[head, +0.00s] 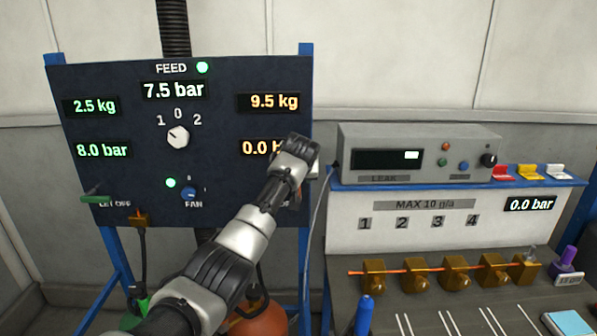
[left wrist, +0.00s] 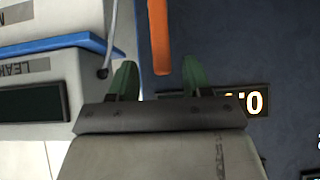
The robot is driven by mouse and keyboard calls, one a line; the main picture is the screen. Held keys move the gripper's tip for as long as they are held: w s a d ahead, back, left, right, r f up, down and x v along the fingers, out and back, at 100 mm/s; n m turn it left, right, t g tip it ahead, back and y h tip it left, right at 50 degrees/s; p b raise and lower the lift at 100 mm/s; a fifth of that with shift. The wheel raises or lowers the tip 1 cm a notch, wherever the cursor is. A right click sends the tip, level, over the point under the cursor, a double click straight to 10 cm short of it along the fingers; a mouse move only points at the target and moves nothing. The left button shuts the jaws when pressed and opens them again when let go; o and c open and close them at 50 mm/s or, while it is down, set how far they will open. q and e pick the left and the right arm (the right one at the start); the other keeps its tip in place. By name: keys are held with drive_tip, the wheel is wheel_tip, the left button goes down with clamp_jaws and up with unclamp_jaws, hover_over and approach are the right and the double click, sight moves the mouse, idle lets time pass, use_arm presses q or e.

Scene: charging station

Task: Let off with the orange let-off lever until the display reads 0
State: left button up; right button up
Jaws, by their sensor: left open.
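The orange let-off lever (left wrist: 160,38) shows in the left wrist view; its lower end lies between the tips of my left gripper (left wrist: 157,80). The fingers are open on either side of it, and I cannot tell whether they touch it. In the head view my left gripper (head: 300,152) is at the right edge of the dark panel (head: 225,125) and hides the lever. The orange display (head: 258,148) there reads 0.0, its end covered by my gripper; part of it shows in the wrist view (left wrist: 248,101). Another orange display (head: 274,102) reads 9.5 kg.
A green lever (head: 95,198) is at the panel's lower left. Green displays (head: 102,150) read 8.0 bar and 2.5 kg. The leak tester (head: 418,153) stands close to the right of my gripper, on a blue-edged shelf. A grey cable (head: 313,230) hangs between them.

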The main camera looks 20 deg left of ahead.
use_arm(q)
drive_tip(key=b+v, duration=0.1)
drive_tip(key=v, duration=0.4)
drive_tip(key=shift+s+d+r, duration=0.1)
idle(0.4)
